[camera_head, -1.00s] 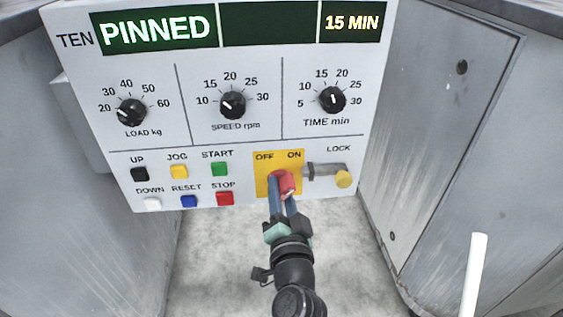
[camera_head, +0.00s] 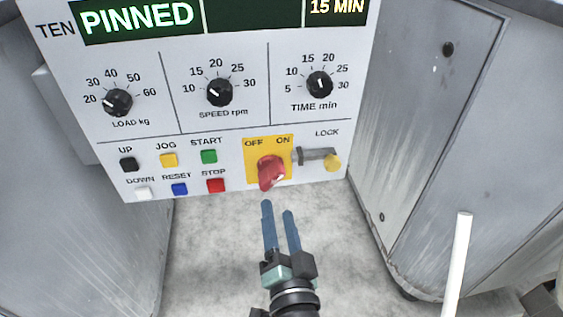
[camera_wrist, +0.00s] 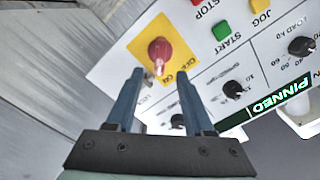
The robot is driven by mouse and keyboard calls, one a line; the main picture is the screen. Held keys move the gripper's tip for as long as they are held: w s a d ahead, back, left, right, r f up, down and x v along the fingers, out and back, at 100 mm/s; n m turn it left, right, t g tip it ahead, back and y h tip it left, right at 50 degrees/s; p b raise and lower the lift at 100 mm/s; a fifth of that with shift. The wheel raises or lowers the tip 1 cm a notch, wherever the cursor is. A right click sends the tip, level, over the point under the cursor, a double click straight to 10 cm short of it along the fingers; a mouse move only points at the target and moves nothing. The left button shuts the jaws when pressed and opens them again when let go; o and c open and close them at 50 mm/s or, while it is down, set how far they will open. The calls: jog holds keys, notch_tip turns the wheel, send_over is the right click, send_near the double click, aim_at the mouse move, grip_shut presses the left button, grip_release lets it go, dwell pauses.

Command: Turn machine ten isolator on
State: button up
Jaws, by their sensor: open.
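The machine ten panel (camera_head: 230,125) faces me, its label TEN at the upper left. The isolator is a red knob (camera_head: 270,172) on a yellow plate (camera_head: 252,147) marked OFF at left and ON at right. The knob stands out from the panel; I cannot tell surely which mark it points to. My gripper (camera_head: 277,209) is open and empty, its two blue fingers just below and apart from the knob. In the wrist view the red knob (camera_wrist: 159,50) lies beyond and between the open fingertips (camera_wrist: 161,74), with nothing held.
A grey LOCK bar with a yellow end (camera_head: 332,162) sits just right of the isolator. The red STOP button (camera_head: 215,185) and other buttons are to its left. Grey cabinets (camera_head: 425,120) flank the panel. A white post (camera_head: 458,265) stands at lower right.

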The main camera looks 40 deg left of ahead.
jog(key=shift+v, duration=1.5)
jog(key=w+d+r+n+t+h+p, duration=0.1)
jog(key=w+d+r+t, duration=0.15)
jog(key=r, duration=0.75)
jog(key=w+d+r+n+t+h+p, duration=0.15)
jog(key=w+d+r, duration=0.25)
jog(key=r, duration=0.5)
jog(key=w+d+r+t+h+p, duration=0.2)
jog(key=w+d+r+t, duration=0.1)
jog(key=r, duration=0.7)
jog(key=s+d+r+m+t+h+p, duration=0.1)
jog(key=s+d+r+t+h, duration=0.25)
jog(key=r, duration=0.45)
jog(key=s+d+r+m+t+h+p, duration=0.1)
jog(key=s+d+r+t+h, duration=0.15)
jog(key=d+r, duration=0.4)
jog(key=s+d+r+m+t+h+p, duration=0.1)
jog(key=s+d+r+m+t+h, duration=0.2)
jog(key=r, duration=0.7)
notch_tip(320, 180, up, 37)
jog(key=w+a+n+p, duration=0.1)
jog(key=p, duration=3.6)
jog(key=shift+w+n, duration=0.25)
jog(key=shift+n, duration=0.1)
jog(key=shift+a, duration=0.15)
